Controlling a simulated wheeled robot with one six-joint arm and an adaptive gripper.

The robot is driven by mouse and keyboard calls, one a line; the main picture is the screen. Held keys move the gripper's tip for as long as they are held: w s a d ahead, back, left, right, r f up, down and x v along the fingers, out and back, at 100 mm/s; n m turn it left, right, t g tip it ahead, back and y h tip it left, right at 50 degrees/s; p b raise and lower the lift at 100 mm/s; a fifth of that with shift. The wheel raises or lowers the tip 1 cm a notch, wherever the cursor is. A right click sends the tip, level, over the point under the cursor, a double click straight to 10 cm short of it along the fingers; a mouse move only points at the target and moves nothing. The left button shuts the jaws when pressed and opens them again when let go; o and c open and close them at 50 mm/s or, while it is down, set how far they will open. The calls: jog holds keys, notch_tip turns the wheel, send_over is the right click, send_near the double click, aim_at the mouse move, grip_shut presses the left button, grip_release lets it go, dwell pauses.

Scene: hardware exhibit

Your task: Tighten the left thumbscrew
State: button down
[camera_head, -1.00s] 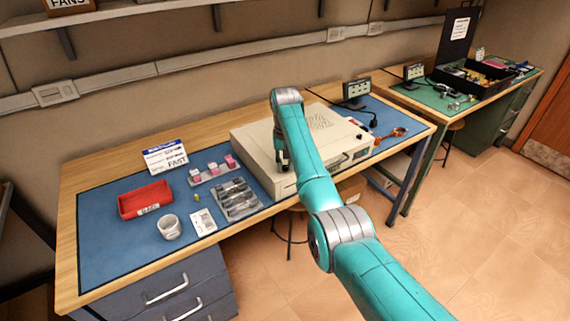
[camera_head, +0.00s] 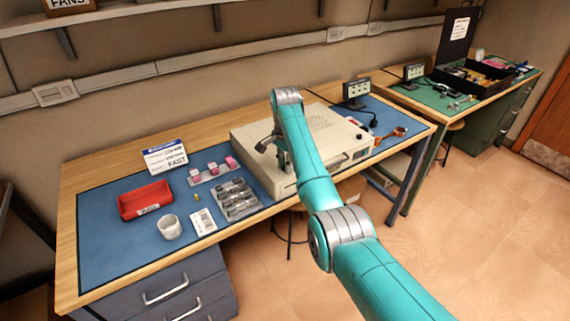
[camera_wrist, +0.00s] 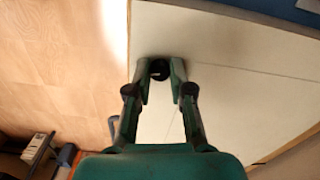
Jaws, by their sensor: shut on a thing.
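The beige case (camera_head: 252,148) sits on the blue mat at the right part of the near bench. In the wrist view, a small round black thumbscrew (camera_wrist: 160,66) stands at the case's edge. My gripper (camera_wrist: 160,74) has its two dark green fingers on either side of the thumbscrew and is shut on it.
Left of the case are a grey parts tray (camera_head: 236,203), pink items (camera_head: 213,168), a white mug (camera_head: 170,227), a red bin (camera_head: 145,200) and a sign (camera_head: 166,157).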

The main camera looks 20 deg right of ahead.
jog(key=shift+m, duration=1.1)
jog(key=c, duration=1)
grip_release()
jog(key=shift+c, duration=0.2)
jog(key=shift+r, duration=3.75)
